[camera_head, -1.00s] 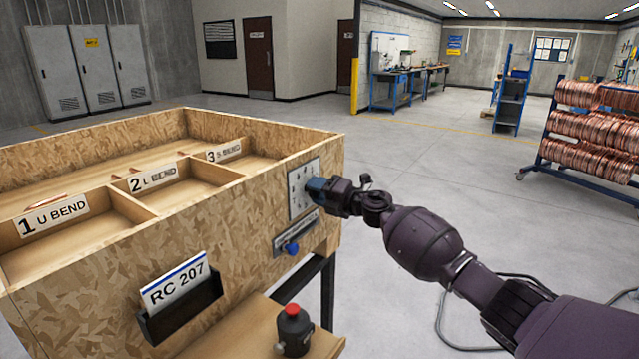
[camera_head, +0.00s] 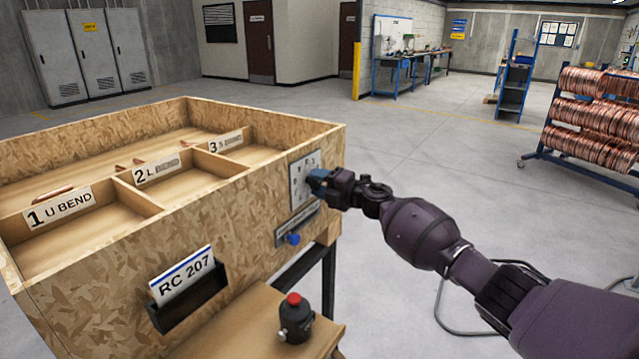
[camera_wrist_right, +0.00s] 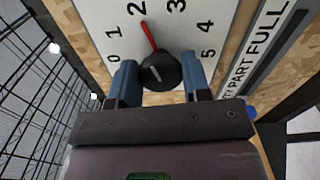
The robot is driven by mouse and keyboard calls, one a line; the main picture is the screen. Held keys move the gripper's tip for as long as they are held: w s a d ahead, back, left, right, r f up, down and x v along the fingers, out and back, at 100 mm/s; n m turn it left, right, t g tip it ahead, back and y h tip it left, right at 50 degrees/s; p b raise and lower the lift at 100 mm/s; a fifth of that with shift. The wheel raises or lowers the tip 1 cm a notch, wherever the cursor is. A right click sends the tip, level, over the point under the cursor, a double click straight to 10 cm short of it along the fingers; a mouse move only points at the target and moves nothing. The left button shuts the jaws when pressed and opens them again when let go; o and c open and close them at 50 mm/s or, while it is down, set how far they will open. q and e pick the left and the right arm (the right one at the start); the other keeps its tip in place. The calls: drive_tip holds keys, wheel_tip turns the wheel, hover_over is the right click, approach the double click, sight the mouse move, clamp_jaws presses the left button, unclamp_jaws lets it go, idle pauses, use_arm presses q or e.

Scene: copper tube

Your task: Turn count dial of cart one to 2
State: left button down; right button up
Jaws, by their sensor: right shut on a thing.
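The count dial is on a white plate (camera_head: 302,170) at the right end of the wooden cart's (camera_head: 110,255) front panel. In the right wrist view, the plate carries the numbers 0 to 5. Its black knob (camera_wrist_right: 159,72) has a red pointer (camera_wrist_right: 149,36) that points at 2. My right gripper (camera_head: 318,182) is at the dial. In the right wrist view, its blue fingers (camera_wrist_right: 159,80) are shut on the knob, one on each side. In the head view, the gripper hides the knob and part of the plate. My left gripper is out of view.
Below the dial are a labelled strip and a blue knob (camera_head: 293,239). A card holder (camera_head: 188,300) marked RC 207 is on the panel. A black button box (camera_head: 295,318) with a red top stands on the lower shelf. Open floor lies right of the cart.

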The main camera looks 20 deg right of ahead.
drive_tip(key=o, duration=0.9)
drive_tip(key=v, duration=1.1)
drive_tip(key=shift+w, duration=0.1)
